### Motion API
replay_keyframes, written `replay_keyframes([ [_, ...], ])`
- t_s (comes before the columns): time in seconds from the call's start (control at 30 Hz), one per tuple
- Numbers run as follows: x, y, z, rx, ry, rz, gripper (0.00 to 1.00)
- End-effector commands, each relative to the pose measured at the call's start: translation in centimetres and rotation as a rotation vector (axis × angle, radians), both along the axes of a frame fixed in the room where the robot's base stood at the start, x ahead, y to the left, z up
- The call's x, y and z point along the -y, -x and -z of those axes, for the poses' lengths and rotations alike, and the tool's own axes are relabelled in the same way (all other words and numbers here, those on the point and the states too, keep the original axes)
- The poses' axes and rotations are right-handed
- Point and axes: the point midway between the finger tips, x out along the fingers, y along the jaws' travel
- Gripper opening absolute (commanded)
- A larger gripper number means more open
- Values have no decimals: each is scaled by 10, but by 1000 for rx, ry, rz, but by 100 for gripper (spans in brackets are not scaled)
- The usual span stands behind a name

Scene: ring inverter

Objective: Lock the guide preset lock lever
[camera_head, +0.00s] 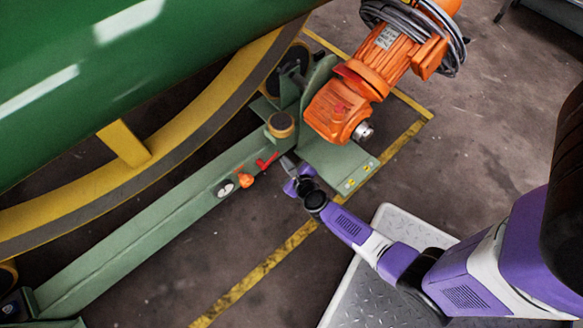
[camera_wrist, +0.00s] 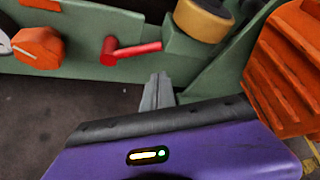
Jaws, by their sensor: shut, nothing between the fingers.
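A red lever (camera_head: 267,161) sits on the side of the green beam (camera_head: 170,218). In the wrist view the red lever (camera_wrist: 132,50) has a thick round end at left, and its arm runs right and slightly up. No label shows to confirm that it is the guide preset lock lever. My gripper (camera_head: 287,163) is just right of the lever in the head view. In the wrist view my gripper (camera_wrist: 158,80) is shut and empty, with its grey fingertips below the lever's right end and apart from it in the picture.
An orange knob (camera_wrist: 38,47) sits left of the lever. A tan roller (camera_wrist: 202,18) is up and right of it. An orange motor (camera_head: 340,105) with coiled cable stands to the right. A large green drum (camera_head: 130,90) with a yellow ring fills the upper left.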

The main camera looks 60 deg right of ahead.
Motion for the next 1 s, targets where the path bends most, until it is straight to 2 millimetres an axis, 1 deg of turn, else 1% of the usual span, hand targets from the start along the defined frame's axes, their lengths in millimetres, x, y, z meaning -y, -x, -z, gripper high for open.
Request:
replay_keyframes([
  [0.03,-2,-2,-12,2,0,1,0],
  [0.27,-10,-8,-26,1,1,0,0],
  [1.0,-13,-9,-31,1,0,1,0],
])
